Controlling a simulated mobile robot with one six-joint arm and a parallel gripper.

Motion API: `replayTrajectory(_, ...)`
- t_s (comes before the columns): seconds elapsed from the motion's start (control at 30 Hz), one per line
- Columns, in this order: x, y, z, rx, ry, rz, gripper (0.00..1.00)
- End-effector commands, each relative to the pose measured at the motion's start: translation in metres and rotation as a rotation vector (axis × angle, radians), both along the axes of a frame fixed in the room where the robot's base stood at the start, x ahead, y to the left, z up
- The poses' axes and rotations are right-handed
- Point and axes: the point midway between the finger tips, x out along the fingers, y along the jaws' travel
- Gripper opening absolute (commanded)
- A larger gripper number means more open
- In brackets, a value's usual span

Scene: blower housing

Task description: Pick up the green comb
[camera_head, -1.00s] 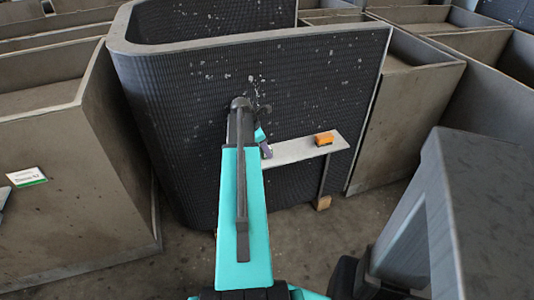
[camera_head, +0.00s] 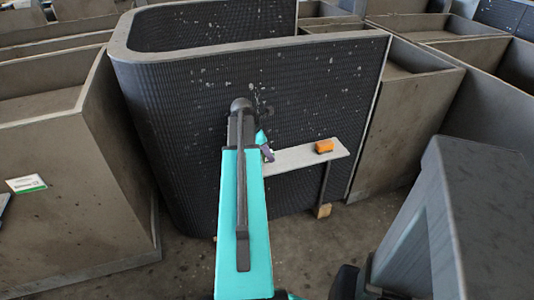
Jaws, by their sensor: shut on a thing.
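My gripper (camera_head: 267,154) shows only as a small dark part at the left end of a narrow grey shelf (camera_head: 310,156). A small teal piece sits just above it, perhaps part of my wrist. My teal arm hides most of the gripper. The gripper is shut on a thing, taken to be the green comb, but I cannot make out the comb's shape. I see no comb on the bare part of the shelf. I cannot tell whether the gripper touches the shelf.
An orange block (camera_head: 324,146) lies on the shelf's right part. A dark ribbed housing wall (camera_head: 190,130) rises behind my arm. Large grey-brown bins (camera_head: 70,220) stand left and right. A small wooden block (camera_head: 322,211) is on the floor below. The floor in front is open.

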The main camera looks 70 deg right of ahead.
Motion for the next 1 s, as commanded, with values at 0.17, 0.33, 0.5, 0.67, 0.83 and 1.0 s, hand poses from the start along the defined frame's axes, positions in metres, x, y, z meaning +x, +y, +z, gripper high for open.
replayTrajectory(0.17,-0.015,0.021,0.002,-0.001,-0.001,-0.001,0.0)
replayTrajectory(0.33,-0.028,0.038,0.004,-0.001,-0.001,-0.001,0.0)
replayTrajectory(0.5,-0.041,0.056,0.006,-0.001,0.0,-0.002,0.0)
replayTrajectory(0.67,-0.053,0.072,0.008,-0.001,0.0,-0.002,0.0)
replayTrajectory(0.83,-0.064,0.087,0.01,-0.001,0.0,-0.002,0.0)
replayTrajectory(1.0,-0.071,0.094,0.007,-0.002,0.0,-0.001,0.0)
